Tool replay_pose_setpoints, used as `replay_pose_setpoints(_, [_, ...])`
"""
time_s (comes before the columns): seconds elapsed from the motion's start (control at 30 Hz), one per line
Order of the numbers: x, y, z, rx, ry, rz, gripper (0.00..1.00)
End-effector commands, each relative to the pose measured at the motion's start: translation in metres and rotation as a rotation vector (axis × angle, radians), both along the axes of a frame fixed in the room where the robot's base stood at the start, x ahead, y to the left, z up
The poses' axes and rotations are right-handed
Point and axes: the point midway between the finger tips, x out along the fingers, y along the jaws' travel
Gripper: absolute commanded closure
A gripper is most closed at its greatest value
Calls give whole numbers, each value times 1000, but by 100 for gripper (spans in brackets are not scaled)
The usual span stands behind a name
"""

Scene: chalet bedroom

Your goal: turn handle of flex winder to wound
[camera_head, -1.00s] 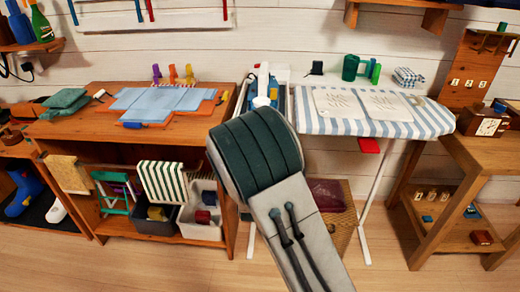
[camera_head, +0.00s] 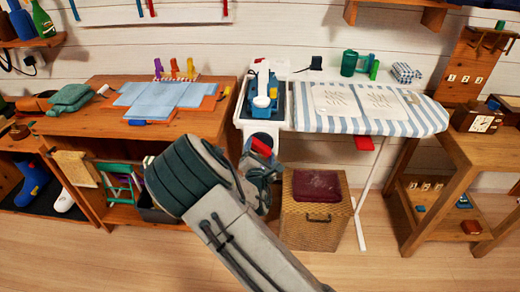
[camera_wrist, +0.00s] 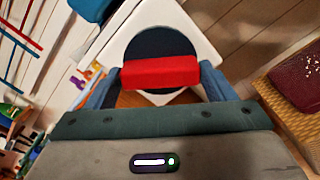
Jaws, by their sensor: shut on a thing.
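The flex winder shows in the wrist view as a dark round disc (camera_wrist: 160,42) on a white backing (camera_wrist: 118,45). Its red bar handle (camera_wrist: 160,73) lies across the disc, roughly level in that view. My gripper (camera_wrist: 160,82) has one blue-grey finger at each end of the red handle and is shut on it. In the head view the red handle (camera_head: 261,146) shows below the ironing station, with my gripper (camera_head: 262,160) at it. My wrist and arm hide part of the winder there.
A striped ironing board (camera_head: 420,118) stands to the right. A wicker basket (camera_head: 312,225) with a dark red cloth (camera_head: 317,185) is on the floor just right of my gripper. A wooden bench (camera_head: 195,125) with folded cloths is left. Floor in front is clear.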

Motion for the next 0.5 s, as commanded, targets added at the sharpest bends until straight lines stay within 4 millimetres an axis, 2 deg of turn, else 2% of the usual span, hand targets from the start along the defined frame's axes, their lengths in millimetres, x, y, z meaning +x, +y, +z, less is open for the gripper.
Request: replay_pose_setpoints(0.5, [0,0,-1,-39,3,0,46])
